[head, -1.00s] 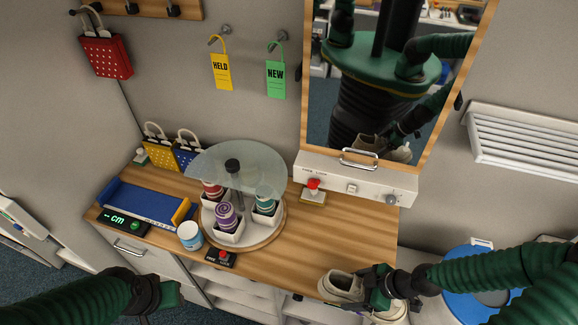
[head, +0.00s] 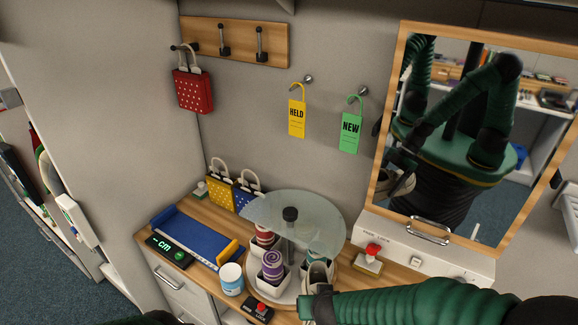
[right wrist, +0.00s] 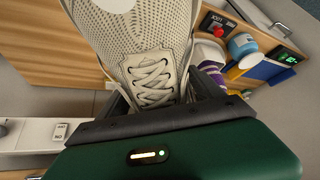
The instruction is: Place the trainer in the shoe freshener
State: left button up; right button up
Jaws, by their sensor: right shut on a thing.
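The beige trainer (right wrist: 140,40) with white laces fills the upper middle of the right wrist view. My right gripper (right wrist: 158,92) is shut on it around the laced part. In the head view the trainer (head: 317,275) shows as a small pale piece at the front of the round carousel, mostly hidden by my right gripper (head: 308,304) and forearm. The held trainer is also reflected in the mirror. I cannot pick out a thing that is clearly the shoe freshener. My left gripper is out of view; only a dark bit of arm shows at the bottom edge.
A carousel with a glass top (head: 295,217) and rolled items stands close beside the trainer. A blue measuring tray (head: 195,238), a white tub (head: 231,278) and red-button boxes (head: 258,309) share the wooden counter. A mirror (head: 470,120) stands above a white drawer unit (head: 425,243).

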jog(key=d, duration=1.2)
jog(key=shift+d, duration=0.2)
jog(key=shift+a, duration=0.1)
